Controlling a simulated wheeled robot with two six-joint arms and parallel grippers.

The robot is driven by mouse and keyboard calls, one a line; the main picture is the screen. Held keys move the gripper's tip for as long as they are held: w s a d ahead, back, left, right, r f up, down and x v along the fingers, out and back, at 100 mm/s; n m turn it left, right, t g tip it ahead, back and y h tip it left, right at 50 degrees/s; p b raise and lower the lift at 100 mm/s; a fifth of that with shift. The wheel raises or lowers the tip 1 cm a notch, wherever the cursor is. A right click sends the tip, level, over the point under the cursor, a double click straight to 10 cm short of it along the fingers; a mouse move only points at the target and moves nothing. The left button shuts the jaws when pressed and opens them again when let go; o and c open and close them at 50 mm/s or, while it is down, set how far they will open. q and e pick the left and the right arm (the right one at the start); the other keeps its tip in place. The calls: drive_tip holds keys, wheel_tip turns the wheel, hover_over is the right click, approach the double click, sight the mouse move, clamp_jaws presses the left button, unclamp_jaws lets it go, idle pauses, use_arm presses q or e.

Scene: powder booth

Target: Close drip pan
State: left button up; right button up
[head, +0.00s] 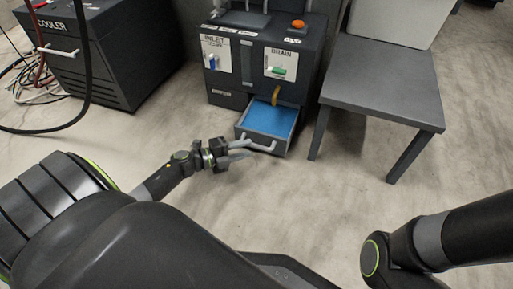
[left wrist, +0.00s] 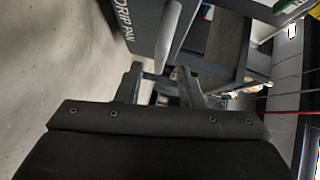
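The drip pan (head: 285,139) is a grey drawer with a blue inside, pulled out at the bottom of the dark machine. Its pale bar handle (head: 262,147) is on its front. In the left wrist view, the pan's front (left wrist: 148,25) carries the words "DRIP PAN", and the handle (left wrist: 170,32) lies just beyond my fingertips. My left gripper (head: 245,150) is open at the left end of the handle. Its two fingers also show apart in the left wrist view (left wrist: 160,76), with nothing clearly held. Contact with the handle cannot be told. My right gripper is out of view.
The dark machine (head: 232,100) has inlet and drain panels, with a yellow spout over the pan. A grey table (head: 385,85) stands close to its right. A cooler (head: 90,75) with cables is at the left. The floor in front is clear.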

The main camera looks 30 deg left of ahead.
sight(254, 146)
use_arm(q)
drive_tip(key=b+x, duration=0.1)
drive_tip(key=x, duration=0.4)
clamp_jaws()
